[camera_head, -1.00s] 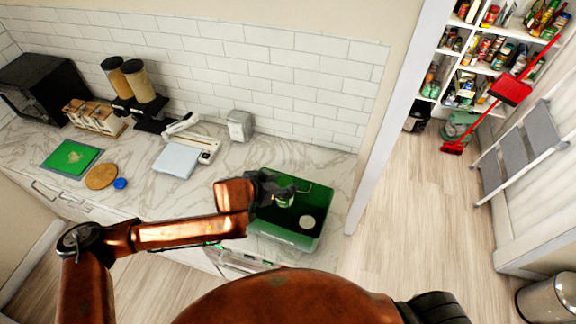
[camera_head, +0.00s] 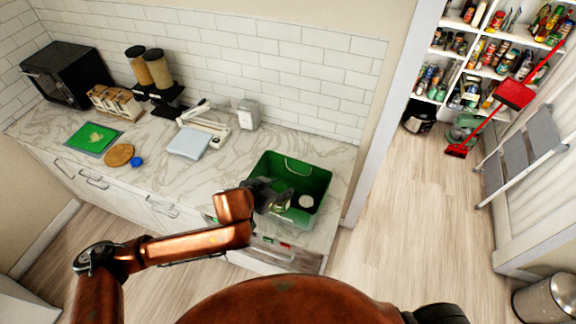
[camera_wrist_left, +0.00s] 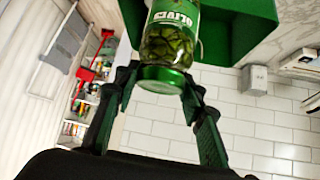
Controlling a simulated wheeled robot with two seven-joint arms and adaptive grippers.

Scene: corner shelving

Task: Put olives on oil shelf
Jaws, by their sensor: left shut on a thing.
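The olives are a glass jar with a green lid and a green label (camera_wrist_left: 172,38). In the left wrist view the jar sits between the fingers of my left gripper (camera_wrist_left: 160,95), which is shut on it. In the head view my left gripper (camera_head: 270,197) is over the front left part of the green crate (camera_head: 318,180), and the jar is hard to make out there. The pantry shelves (camera_head: 452,52) are at the upper right, through the doorway, far from the gripper. Which one is the oil shelf I cannot tell. My right gripper is not in view.
A red broom and dustpan (camera_head: 515,94) and a grey step ladder (camera_head: 527,150) stand near the shelves. The wooden floor (camera_head: 400,230) before them is clear.

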